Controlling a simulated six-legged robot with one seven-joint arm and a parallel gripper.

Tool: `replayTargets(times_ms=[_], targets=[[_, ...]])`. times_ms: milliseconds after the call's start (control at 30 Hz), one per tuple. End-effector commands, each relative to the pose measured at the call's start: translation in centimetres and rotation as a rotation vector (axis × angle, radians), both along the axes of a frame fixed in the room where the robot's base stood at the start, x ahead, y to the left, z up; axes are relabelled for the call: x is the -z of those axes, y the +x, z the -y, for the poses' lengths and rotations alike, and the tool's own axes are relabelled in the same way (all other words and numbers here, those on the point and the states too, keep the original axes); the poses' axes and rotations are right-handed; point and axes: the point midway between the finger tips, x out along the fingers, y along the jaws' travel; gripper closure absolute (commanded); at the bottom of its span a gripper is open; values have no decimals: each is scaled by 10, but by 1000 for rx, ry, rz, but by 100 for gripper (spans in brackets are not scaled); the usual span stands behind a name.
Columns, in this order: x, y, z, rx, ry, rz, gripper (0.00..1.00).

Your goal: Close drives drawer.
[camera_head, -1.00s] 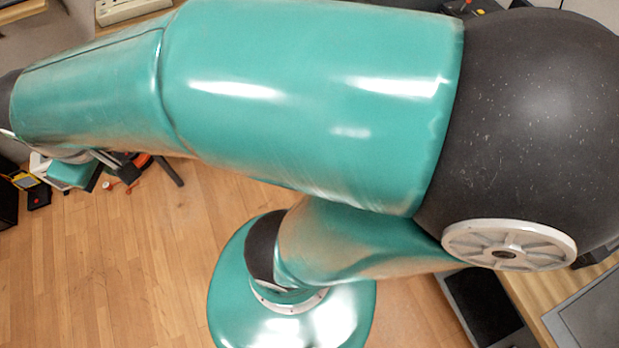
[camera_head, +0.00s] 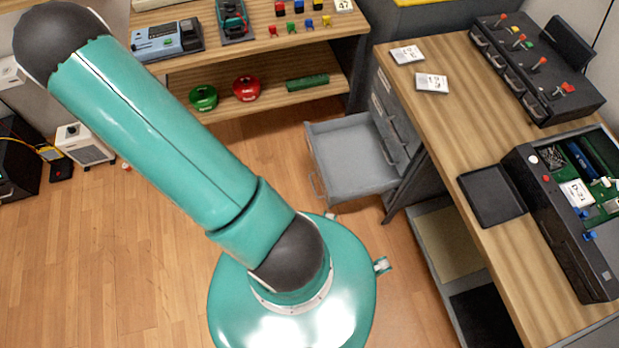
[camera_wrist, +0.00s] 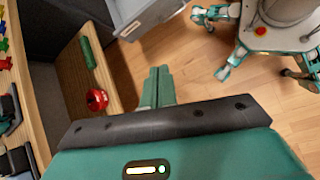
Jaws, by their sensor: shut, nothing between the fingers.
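An open grey drawer (camera_head: 350,162) sticks out to the left from a grey drawer cabinet (camera_head: 396,122) at the end of the right-hand workbench. It looks empty, and its handle is on the left front face. Other drawers of the cabinet look closed; their labels are too small to read. Part of the grey drawer (camera_wrist: 146,14) also shows at the top of the wrist view. My gripper (camera_wrist: 160,74) is shut and empty in the wrist view, apart from the drawer and below it in the picture. The head view does not show my gripper.
A wooden shelf bench (camera_head: 330,52) with a green and a red round object stands behind the drawer. The workbench (camera_head: 450,125) at right holds cards, a black tray and an open device.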

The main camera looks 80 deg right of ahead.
Motion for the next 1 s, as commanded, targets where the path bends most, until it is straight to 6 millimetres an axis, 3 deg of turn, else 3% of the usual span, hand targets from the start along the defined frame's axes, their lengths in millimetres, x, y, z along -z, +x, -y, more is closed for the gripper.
replayTargets(times_ms=[33,300,500,767,1000], targets=[[24,-14,8,-10,5,-55,100],[130,-88,37,-95,51,-296,100],[187,-141,43,-154,95,-422,100],[209,-166,47,-176,113,-464,100],[227,-195,63,-174,114,-464,100]])
